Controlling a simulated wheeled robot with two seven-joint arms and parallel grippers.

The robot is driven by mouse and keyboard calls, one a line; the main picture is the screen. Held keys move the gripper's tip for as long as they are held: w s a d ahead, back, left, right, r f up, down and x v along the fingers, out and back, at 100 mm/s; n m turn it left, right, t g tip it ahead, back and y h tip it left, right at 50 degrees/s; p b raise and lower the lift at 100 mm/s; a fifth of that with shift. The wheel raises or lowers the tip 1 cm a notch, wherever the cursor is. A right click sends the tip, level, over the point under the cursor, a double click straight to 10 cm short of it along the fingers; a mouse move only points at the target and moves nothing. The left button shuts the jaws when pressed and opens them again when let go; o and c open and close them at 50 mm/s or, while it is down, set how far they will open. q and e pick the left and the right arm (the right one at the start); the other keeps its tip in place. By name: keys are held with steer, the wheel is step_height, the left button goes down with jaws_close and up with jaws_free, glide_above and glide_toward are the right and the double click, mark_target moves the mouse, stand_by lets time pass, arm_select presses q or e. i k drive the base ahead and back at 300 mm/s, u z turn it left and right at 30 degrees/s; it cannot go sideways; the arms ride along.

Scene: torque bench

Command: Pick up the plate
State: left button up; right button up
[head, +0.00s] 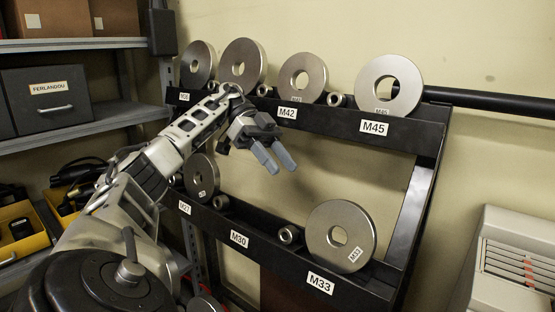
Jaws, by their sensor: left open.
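Several round steel plates with centre holes stand on a black two-tier rack; which one the task means I cannot tell. On the upper tier are the plate above the M45 label (407,82), the plate above the M42 label (314,74), and two more to the left (252,52). On the lower tier are the plate above the M33 label (361,222) and a smaller plate near the M27 label (210,170). My left gripper (275,164) is open and empty in front of the gap between the tiers, apart from the plates. My right gripper is not in view.
The black rack (422,180) has a slanted right side post, and small metal nuts (289,235) sit between plates. Grey shelves with a dark drawer (45,98) and yellow bins stand at left. A white slotted unit (515,255) is at lower right.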

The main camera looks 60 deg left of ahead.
mark_target(203, 164)
steer(key=k, duration=1)
